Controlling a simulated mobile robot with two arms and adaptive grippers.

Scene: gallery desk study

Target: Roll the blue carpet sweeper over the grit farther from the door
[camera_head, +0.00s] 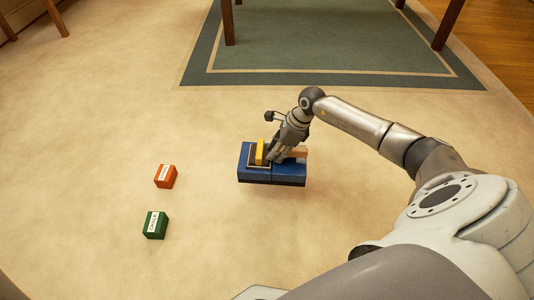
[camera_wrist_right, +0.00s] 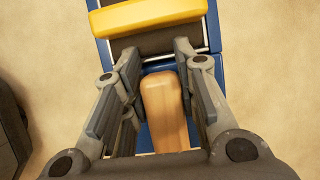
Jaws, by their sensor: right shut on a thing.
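The blue carpet sweeper (camera_head: 255,174) sits on the beige carpet near the middle of the head view, with a yellow bar on top and a light wooden grip. My right gripper (camera_head: 276,154) is over the sweeper, shut on its wooden grip. In the right wrist view the fingers (camera_wrist_right: 160,62) stand on both sides of the wooden grip (camera_wrist_right: 163,110), with the yellow bar (camera_wrist_right: 150,15) beyond. I cannot make out any grit on the carpet, and no door shows. My left gripper is out of view.
An orange box (camera_head: 165,176) and a green box (camera_head: 155,225) stand on the carpet left of the sweeper. A green bordered rug (camera_head: 330,45) with dark furniture legs lies behind. Wooden floor (camera_head: 500,50) shows at the upper right.

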